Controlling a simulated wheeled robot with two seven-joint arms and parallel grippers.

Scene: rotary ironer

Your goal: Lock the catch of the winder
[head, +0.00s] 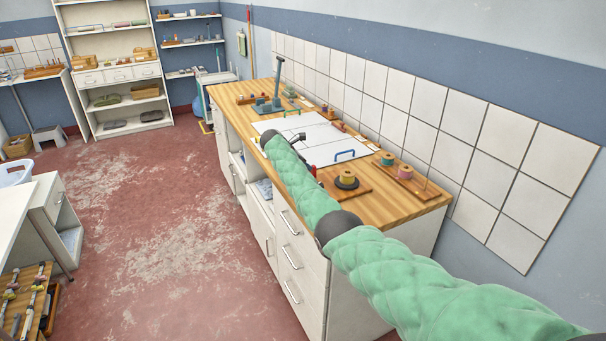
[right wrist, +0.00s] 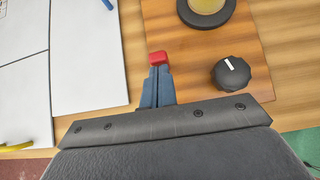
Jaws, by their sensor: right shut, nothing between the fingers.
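The winder is a wooden board (right wrist: 185,35) with a yellow spool on a black disc (right wrist: 207,8) and a black knob (right wrist: 231,75) with a white mark. In the head view the winder (head: 347,181) sits near the counter's near end, partly behind my right forearm. A small red block (right wrist: 158,58), which looks like the catch, shows at the board's left edge. My right gripper (right wrist: 160,72) is shut and empty, its blue-grey fingertips right at the red block. I cannot tell whether they touch. My left gripper is not in view.
White panels (right wrist: 88,55) lie left of the winder, with a blue handle (head: 345,155) by them. Another spool board (head: 405,183) stands at the back right, near the tiled wall. A blue-grey upright device (head: 278,85) stands farther along the counter.

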